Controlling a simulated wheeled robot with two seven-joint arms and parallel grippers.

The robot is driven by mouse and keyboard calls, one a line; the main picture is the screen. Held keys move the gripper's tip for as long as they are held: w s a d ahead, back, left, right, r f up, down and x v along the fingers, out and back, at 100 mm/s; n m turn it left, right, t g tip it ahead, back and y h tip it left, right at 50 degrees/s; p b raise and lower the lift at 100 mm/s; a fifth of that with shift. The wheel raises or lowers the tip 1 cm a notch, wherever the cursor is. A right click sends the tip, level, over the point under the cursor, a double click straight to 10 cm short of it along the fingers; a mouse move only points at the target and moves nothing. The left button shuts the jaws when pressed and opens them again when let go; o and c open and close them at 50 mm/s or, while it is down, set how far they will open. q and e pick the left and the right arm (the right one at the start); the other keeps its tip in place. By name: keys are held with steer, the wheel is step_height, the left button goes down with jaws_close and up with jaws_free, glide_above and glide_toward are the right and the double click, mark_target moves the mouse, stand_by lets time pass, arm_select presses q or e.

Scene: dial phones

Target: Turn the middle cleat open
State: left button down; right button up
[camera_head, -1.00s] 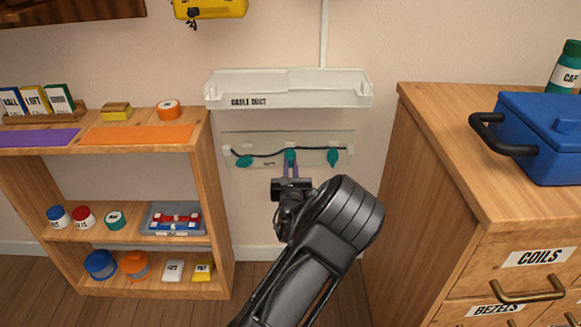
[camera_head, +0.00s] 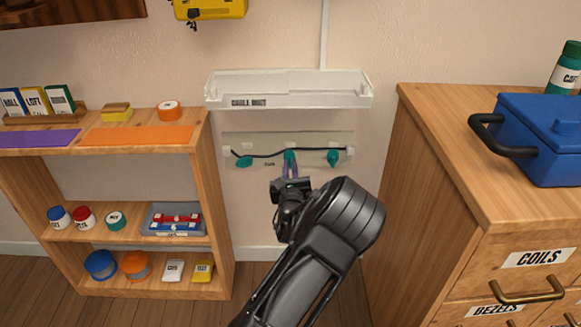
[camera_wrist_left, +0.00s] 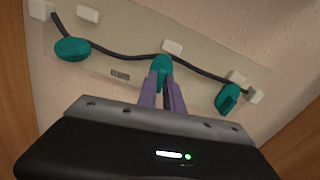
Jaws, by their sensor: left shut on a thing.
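Three teal cleats sit along a dark cable on a pale board (camera_head: 315,140) fixed to the wall. The middle cleat (camera_head: 290,156) stands between the fingers of my left gripper (camera_head: 290,169). In the left wrist view the purple fingers (camera_wrist_left: 162,95) are closed on the lower part of this middle cleat (camera_wrist_left: 160,68), which points downward. The left cleat (camera_wrist_left: 72,49) lies roughly sideways, and the right cleat (camera_wrist_left: 227,98) hangs at a slant. Both are clear of the gripper. The fingers hide part of the middle cleat. My right gripper is not seen.
A white cable duct tray (camera_head: 288,92) juts from the wall just above the board. A wooden shelf (camera_head: 215,200) stands at left and a wooden drawer cabinet (camera_head: 430,110) at right. The wall below the board is free.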

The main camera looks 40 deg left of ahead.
arm_select(q)
steer(key=n, duration=0.7)
steer(key=n+b, duration=0.1)
steer(key=n, duration=0.6)
steer(key=f+n+b, duration=0.1)
steer(key=n, duration=0.6)
steer(key=shift+s+a+n, duration=0.15)
steer(key=shift+n, duration=0.25)
steer(key=c, duration=1.5)
jaws_free()
